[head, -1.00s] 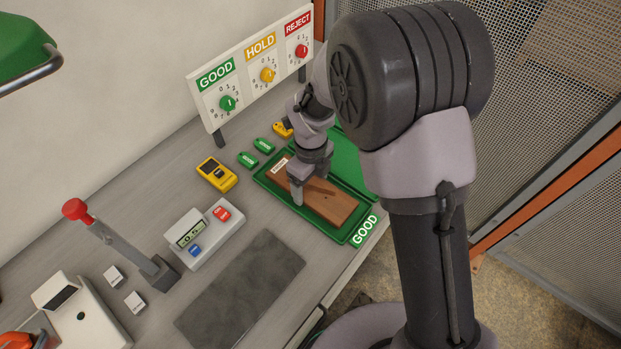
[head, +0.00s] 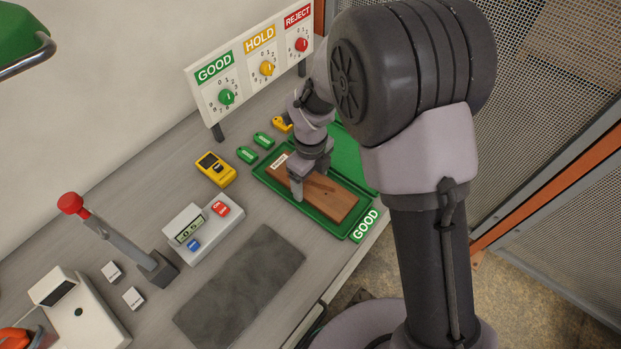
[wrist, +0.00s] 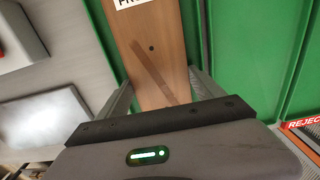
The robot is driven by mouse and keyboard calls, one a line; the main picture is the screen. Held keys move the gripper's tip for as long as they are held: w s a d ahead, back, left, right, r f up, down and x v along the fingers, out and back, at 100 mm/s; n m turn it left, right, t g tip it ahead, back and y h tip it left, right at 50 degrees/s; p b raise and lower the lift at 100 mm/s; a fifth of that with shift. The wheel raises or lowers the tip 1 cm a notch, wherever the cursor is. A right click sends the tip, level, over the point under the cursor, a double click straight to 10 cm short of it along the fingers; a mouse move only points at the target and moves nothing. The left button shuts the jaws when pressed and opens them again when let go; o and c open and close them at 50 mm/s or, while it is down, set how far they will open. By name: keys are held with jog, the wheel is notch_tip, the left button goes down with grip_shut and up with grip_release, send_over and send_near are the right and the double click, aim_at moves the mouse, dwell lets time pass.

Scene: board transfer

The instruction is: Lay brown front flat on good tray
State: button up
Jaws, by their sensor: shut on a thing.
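The brown front (head: 330,196) is a flat wooden board with a white label at its far left end. It lies within the green good tray (head: 352,237), which has a "GOOD" tag at its near right corner. My gripper (head: 297,190) is over the middle of the board, shut on its long edges. Whether the board's underside touches the tray floor cannot be told.
A sign panel with GOOD, HOLD and REJECT dials (head: 262,68) stands behind. A yellow device (head: 215,169), green and yellow tags, a counter box (head: 202,227) and a grey mat (head: 240,285) lie left of the tray. A mesh fence stands at right.

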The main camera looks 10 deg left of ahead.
jog(key=shift+f, duration=0.1)
jog(key=o, duration=1.7)
notch_tip(320, 180, up, 18)
jog(key=p, duration=0.4)
jog(key=shift+f+p, duration=0.2)
jog(key=shift+p, duration=0.15)
jog(key=s+d+r+n+t+b, duration=0.1)
jog(key=s+d+n+t+b, duration=0.1)
jog(key=s+d+n, duration=0.3)
jog(key=s+d+r+n+t+y+b, duration=0.1)
jog(key=s+d+n+t+b, duration=0.1)
jog(key=s+d+n+b, duration=0.2)
jog(key=s+d+r+n+t+y+b, duration=0.1)
jog(key=s+d+n+b, duration=0.2)
jog(key=s+d+n, duration=0.5)
jog(key=shift+s+r+n+t, duration=0.15)
jog(key=shift+r+n+t, duration=0.05)
jog(key=shift+n, duration=0.45)
jog(key=shift+s+r+n+t, duration=0.1)
jog(key=shift+r+n+t, duration=0.1)
jog(key=shift+n, duration=0.45)
